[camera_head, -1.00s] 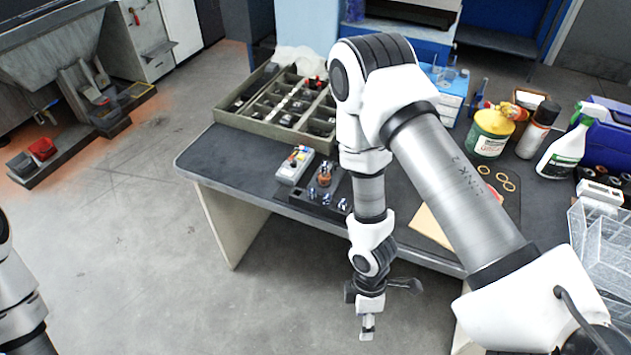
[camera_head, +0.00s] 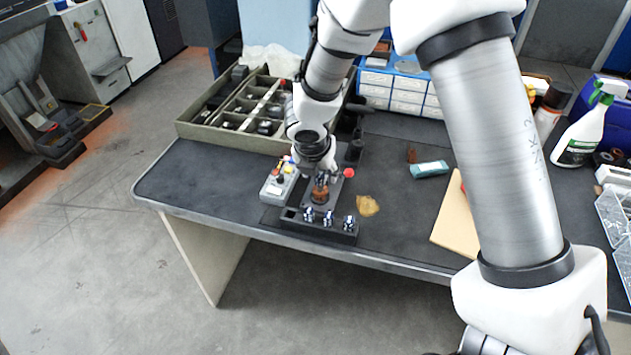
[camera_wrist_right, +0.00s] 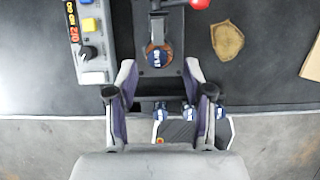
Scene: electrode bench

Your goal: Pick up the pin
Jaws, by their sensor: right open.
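Several shiny metal pins with bluish tops are in view. In the head view, a left pin (camera_head: 308,215), a middle pin (camera_head: 328,218) and a right pin (camera_head: 348,222) stand in a black rack (camera_head: 290,215) at the table's front edge. Another metal top shows in the copper-coloured holder (camera_head: 320,194) behind the rack; it also shows in the wrist view (camera_wrist_right: 160,58). My right gripper (camera_wrist_right: 160,80) is open and empty above the fixture, its fingers either side of the holder's line. The fingers partly cover the rack in the wrist view. My left gripper is out of view.
A grey control box (camera_head: 278,183) with knobs stands just left of the holder. A red knob (camera_head: 349,173) is on its right. A compartment tray (camera_head: 215,140) lies behind left. A tan patch (camera_head: 367,206) and a board (camera_head: 455,225) lie right. The table's left end is clear.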

